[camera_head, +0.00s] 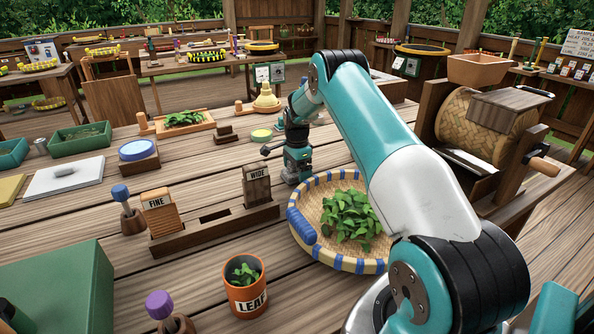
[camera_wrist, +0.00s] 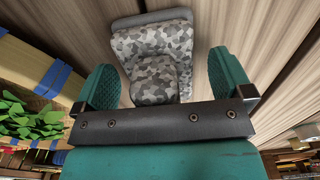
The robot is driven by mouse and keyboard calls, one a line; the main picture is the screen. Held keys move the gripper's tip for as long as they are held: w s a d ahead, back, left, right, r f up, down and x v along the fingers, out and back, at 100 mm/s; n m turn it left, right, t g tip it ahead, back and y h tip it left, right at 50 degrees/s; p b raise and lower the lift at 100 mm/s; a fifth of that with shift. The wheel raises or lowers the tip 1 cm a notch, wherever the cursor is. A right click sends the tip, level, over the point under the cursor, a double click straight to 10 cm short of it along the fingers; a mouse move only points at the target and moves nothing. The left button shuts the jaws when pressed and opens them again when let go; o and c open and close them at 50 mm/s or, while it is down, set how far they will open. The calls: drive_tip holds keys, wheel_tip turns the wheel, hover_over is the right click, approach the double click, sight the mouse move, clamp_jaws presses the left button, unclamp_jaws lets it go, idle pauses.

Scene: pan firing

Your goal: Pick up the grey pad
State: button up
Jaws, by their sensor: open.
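A grey pad (camera_wrist: 148,50) with a mosaic pattern of light and dark grey patches shows in the wrist view, with a darker grey strip along its far edge. My gripper (camera_wrist: 163,82) is open, with one teal finger on each side of the pad and gaps between pad and fingers. In the head view my gripper (camera_head: 290,160) points down over the wooden table, just behind the round basket. I cannot make out the pad there; the gripper seems to hide it. How far the fingertips are above the table is not clear.
The round basket (camera_head: 297,236) of leaves stands close to my gripper. A wooden rack (camera_head: 216,232) with FINE and WIDE blocks is to the left. A LEAF pot (camera_head: 245,292) stands in front. A woven drum machine (camera_head: 475,125) stands right.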

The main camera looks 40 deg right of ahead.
drive_tip(key=c, duration=1.4)
drive_tip(key=shift+o, duration=0.2)
wheel_tip(320, 180, up, 20)
drive_tip(key=b, duration=0.1)
